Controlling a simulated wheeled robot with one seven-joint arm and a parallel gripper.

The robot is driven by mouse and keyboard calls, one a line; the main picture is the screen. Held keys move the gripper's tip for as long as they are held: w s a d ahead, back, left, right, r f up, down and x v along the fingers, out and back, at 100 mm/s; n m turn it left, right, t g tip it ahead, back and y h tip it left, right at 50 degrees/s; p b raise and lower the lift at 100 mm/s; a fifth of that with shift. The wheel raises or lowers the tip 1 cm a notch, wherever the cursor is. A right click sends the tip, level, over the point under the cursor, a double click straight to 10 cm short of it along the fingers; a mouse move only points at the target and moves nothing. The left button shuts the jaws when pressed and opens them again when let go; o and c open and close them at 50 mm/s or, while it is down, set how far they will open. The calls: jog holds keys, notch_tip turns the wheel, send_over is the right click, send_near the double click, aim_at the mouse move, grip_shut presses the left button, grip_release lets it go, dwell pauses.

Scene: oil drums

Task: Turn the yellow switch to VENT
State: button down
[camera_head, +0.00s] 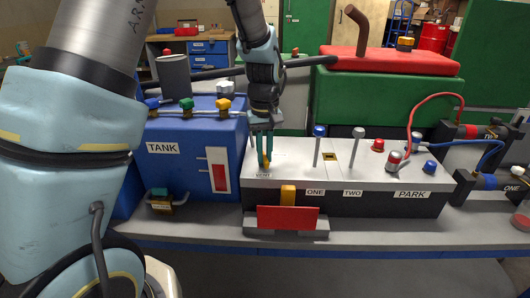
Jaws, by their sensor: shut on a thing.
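The exact angle of the switch is too small to tell.
A blue-topped lever (318,140) and a grey-topped lever (357,140) stand right of my gripper. The blue TANK box (190,165) with coloured valves is close on the left. A red plate (288,217) stands in front. Red and blue hoses lie at right.

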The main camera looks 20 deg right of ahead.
jog(key=shift+m, duration=1.6)
jog(key=c, duration=0.9)
grip_release()
notch_tip(320, 180, up, 11)
jog(key=shift+f+b, duration=0.1)
jog(key=shift+b, duration=0.6)
jog(key=shift+a, duration=0.1)
